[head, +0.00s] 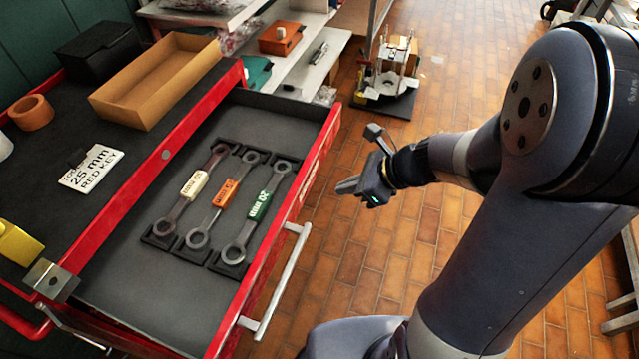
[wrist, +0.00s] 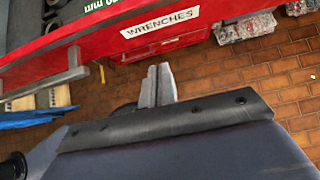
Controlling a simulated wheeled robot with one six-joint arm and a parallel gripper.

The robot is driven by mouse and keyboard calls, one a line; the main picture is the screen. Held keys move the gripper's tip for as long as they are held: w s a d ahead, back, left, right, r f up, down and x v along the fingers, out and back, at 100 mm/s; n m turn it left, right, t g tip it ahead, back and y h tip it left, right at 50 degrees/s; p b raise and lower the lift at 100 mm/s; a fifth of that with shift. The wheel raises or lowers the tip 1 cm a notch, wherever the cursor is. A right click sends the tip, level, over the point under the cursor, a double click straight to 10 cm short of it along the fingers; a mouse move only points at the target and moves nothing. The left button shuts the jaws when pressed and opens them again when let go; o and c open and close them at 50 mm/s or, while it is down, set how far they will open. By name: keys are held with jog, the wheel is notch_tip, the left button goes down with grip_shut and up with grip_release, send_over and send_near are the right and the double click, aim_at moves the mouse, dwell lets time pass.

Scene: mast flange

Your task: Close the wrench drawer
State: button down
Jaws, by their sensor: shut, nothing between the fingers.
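The wrench drawer (head: 120,285) of the red cabinet stands pulled open in the head view. Inside, three wrenches with white (head: 194,185), orange (head: 226,193) and green (head: 260,205) tags lie in dark holders. Its silver bar handle (head: 278,285) is on the front face. The drawer front also shows in the wrist view, with a "WRENCHES" label (wrist: 160,21); part of the handle (wrist: 45,87) is at left there. My gripper (head: 348,186) is shut and empty, to the right of the drawer front and apart from it. Its fingertips (wrist: 158,72) point towards the front in the wrist view.
The cabinet top (head: 110,205) holds a cardboard tray (head: 155,85), a black box (head: 98,50), a tape roll (head: 31,112) and a "25 mm" card (head: 91,168). A white bench (head: 290,75) stands behind. Tiled floor (head: 375,255) is open to the drawer's right.

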aim_at(307, 189)
jog(key=a, duration=0.1)
jog(key=w+a+f, duration=0.1)
jog(key=a, duration=0.1)
jog(key=a+f, duration=0.1)
jog(key=shift+w+a, duration=0.5)
jog(key=shift+a, duration=0.4)
jog(key=w+a+p, duration=0.2)
jog(key=w+a, duration=0.1)
jog(key=a, duration=0.6)
jog(key=w+a+p, duration=0.2)
jog(key=w+a, duration=0.1)
jog(key=a, duration=0.6)
jog(key=w+a+p, duration=0.3)
jog(key=w+a, duration=0.1)
jog(key=a, duration=0.5)
jog(key=shift+a, duration=0.15)
jog(key=shift+w+a, duration=0.1)
jog(key=shift+a, duration=0.15)
jog(key=shift+a+r, duration=0.1)
jog(key=shift+r, duration=0.1)
